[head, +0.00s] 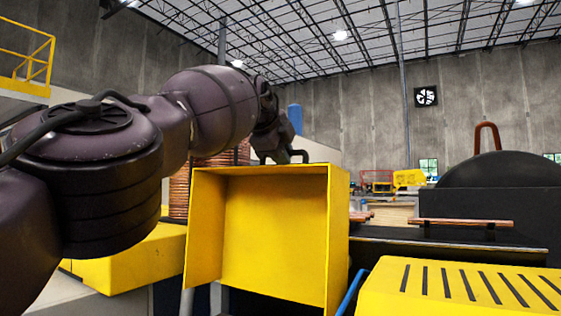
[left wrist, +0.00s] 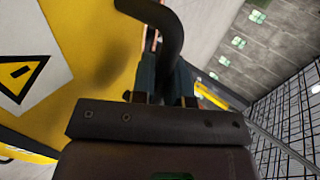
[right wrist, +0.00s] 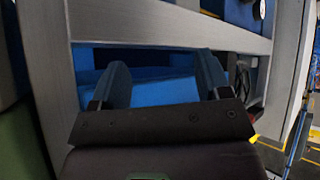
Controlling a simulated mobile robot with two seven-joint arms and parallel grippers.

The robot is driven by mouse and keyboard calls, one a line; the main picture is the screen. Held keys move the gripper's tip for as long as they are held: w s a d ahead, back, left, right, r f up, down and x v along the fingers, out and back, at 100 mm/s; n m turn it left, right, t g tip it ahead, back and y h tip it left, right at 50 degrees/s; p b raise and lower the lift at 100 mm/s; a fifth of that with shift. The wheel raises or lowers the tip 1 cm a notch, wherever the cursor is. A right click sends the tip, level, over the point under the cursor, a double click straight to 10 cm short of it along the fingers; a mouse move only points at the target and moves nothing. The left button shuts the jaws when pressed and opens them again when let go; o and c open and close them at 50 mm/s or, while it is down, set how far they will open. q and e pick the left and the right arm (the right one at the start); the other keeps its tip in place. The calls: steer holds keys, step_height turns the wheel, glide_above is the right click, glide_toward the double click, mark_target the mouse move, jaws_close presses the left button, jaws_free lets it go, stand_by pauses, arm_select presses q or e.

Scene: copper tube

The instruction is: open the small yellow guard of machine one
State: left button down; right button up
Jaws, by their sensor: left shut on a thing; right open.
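The small yellow guard (head: 275,230) stands in the middle of the head view, its hollow inner side facing me. My left gripper (head: 283,156) is at its top edge, partly hidden behind it. In the left wrist view the left gripper (left wrist: 163,85) is shut on a black curved handle (left wrist: 172,35). Beside the handle is the guard's yellow outer face (left wrist: 85,35) with a warning triangle. My right gripper (right wrist: 162,85) is open and empty in the right wrist view, and it is out of the head view.
A slotted yellow cover (head: 465,290) is at the lower right. A copper tube (head: 460,222) lies over a dark machine bed (head: 450,243) behind it. In the right wrist view, a grey frame (right wrist: 170,22) and blue surfaces (right wrist: 165,90) are close to the fingers.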

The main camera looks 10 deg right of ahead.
arm_select(q)
steer(key=shift+r, duration=0.2)
steer(key=shift+s, duration=0.1)
steer(key=c, duration=1.2)
jaws_free()
steer(key=shift+o, duration=0.3)
steer(key=shift+f, duration=0.1)
